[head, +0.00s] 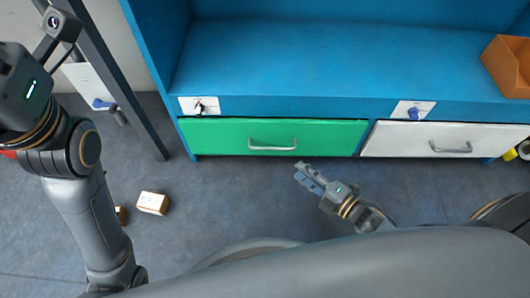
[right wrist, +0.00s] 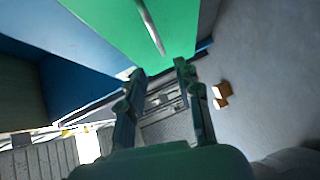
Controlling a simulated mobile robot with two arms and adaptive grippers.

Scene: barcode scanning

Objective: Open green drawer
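The green drawer (head: 220,136) is under the left half of the blue bench and looks shut. Its silver bar handle (head: 272,148) is at the middle of its front. The drawer (right wrist: 115,22) and handle (right wrist: 151,28) also show at the top of the right wrist view. My right gripper (head: 304,175) is in front of the drawer, just right of the handle and apart from it. In the right wrist view my right gripper (right wrist: 160,70) is open and empty, with the handle beyond its fingertips. My left arm is at the left; its fingers are out of view.
A white drawer (head: 440,139) is right of the green one. An orange-brown box (head: 510,64) sits on the blue bench (head: 300,60). Small boxes (head: 152,203) lie on the floor at left. A dark post (head: 120,85) stands left of the bench.

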